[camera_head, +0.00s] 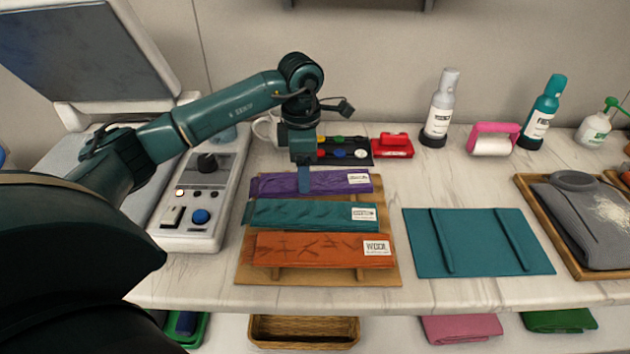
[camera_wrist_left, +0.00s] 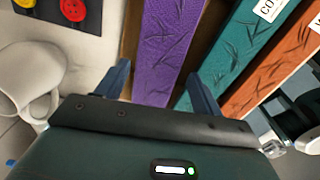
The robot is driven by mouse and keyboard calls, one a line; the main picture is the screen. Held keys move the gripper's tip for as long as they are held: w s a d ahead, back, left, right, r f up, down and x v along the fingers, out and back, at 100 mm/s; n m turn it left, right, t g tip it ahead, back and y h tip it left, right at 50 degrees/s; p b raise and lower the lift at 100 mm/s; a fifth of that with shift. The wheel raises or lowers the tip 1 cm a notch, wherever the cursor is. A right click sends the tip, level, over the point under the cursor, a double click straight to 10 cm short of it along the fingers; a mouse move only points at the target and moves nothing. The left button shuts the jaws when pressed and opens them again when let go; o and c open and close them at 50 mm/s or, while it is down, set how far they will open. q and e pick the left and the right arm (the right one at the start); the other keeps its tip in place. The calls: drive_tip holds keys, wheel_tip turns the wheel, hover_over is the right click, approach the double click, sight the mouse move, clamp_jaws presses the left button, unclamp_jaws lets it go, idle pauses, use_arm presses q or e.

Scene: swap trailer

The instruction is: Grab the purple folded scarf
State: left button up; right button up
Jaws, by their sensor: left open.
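The purple folded scarf (camera_head: 335,181) lies at the back of a wooden rack (camera_head: 245,272) on the marble counter, with a white label at its right end. The teal scarf (camera_head: 300,213) and the orange scarf (camera_head: 310,249) lie in front of it. My left gripper (camera_head: 304,185) points down over the purple scarf. In the left wrist view my left gripper (camera_wrist_left: 160,85) is open, and the purple scarf (camera_wrist_left: 165,45) shows between its two fingers. I cannot tell whether the fingers touch it. My right gripper is not in view.
A white machine (camera_head: 205,200) with knobs stands left of the rack. A white mug (camera_head: 266,130), a button tray (camera_head: 345,150) and a red box (camera_head: 392,146) sit behind. A flat teal mat (camera_head: 478,242) lies to the right, with bare counter around it.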

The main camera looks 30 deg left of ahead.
use_arm(q)
drive_tip(key=shift+f, duration=1.25)
drive_tip(key=shift+c, duration=0.6)
drive_tip(key=c, duration=0.7)
drive_tip(key=shift+o, duration=0.2)
drive_tip(key=shift+r, duration=0.1)
